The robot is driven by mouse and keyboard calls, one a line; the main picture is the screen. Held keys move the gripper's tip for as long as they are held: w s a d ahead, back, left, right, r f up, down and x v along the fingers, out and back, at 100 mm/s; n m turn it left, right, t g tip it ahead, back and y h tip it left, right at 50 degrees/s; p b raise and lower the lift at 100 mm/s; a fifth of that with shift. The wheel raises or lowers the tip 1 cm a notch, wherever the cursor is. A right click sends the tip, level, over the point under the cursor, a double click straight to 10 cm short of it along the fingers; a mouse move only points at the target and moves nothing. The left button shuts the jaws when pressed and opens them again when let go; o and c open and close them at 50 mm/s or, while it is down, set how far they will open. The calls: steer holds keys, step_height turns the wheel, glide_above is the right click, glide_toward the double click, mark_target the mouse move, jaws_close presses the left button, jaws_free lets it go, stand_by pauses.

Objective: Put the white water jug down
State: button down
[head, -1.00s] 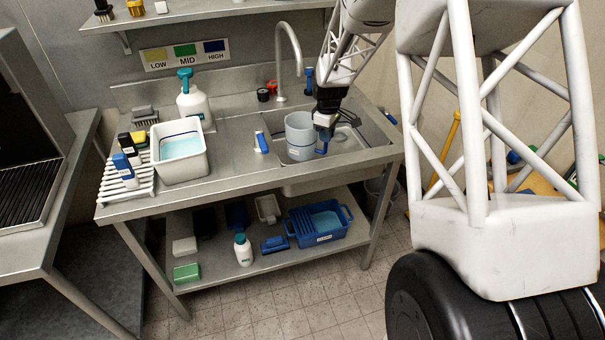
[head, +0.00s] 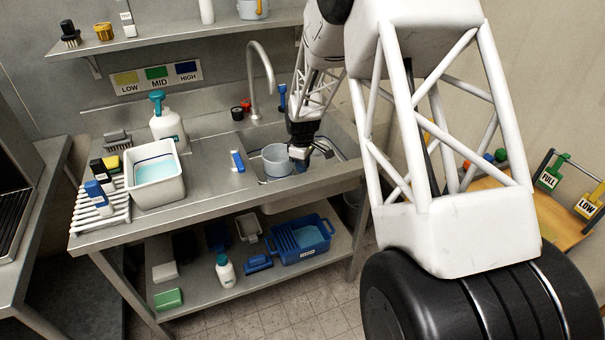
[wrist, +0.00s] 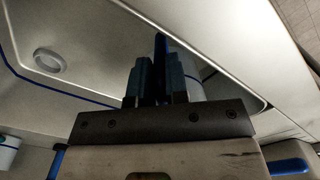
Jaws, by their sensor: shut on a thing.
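The white water jug (head: 277,163) looks pale grey in the head view. It stands roughly upright inside the sink basin (head: 312,177), its rim near the counter's level and its lower part hidden by the basin's front edge. My gripper (head: 299,153) is at the jug's right side, shut on its handle, which is mostly hidden. In the wrist view my gripper's fingers (wrist: 162,85) are closed together, with part of the pale jug (wrist: 190,85) behind them. I cannot tell whether the jug's base touches the basin floor.
A tap (head: 268,75) rises behind the basin. A blue-and-white brush (head: 238,161) lies on the counter left of it. A white tub (head: 130,175) of blue liquid, a teal-topped pump bottle (head: 166,125) and a white rack (head: 95,212) stand farther left. Blue and black items crowd the basin's right side.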

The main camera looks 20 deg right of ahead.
steer(key=shift+f, duration=2)
steer(key=c, duration=1.4)
jaws_free()
step_height(320, 180, up, 12)
steer(key=shift+a+r, duration=0.1)
steer(key=shift+r, duration=0.1)
